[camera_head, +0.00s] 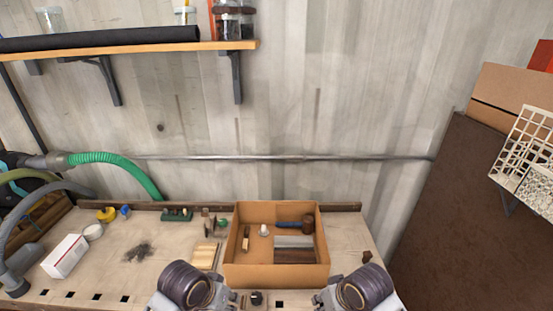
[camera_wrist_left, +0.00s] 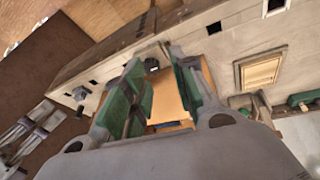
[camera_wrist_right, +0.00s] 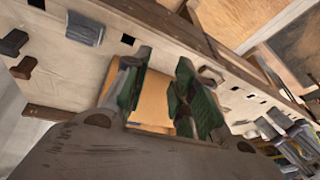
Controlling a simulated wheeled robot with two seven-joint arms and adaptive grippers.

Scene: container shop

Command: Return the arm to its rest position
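My two arms come in at the bottom edge of the head view, the left forearm (camera_head: 183,286) and the right forearm (camera_head: 366,288), on either side of the cardboard box's front. The grippers themselves are mostly hidden there. In the left wrist view my left gripper (camera_wrist_left: 156,64) has its green-padded fingers apart, with nothing between them. In the right wrist view my right gripper (camera_wrist_right: 165,60) is likewise open and empty. The open cardboard box (camera_head: 276,276) stands on the workbench, just beyond both arms, and shows behind the fingers in both wrist views.
The box holds a hammer (camera_head: 308,224), a white piece and several blocks. On the workbench (camera_head: 185,235) are a white carton (camera_head: 64,257), a green hose (camera_head: 118,162) and small tools to the left. A shelf (camera_head: 130,49) hangs above. A brown panel (camera_head: 445,220) stands at the right.

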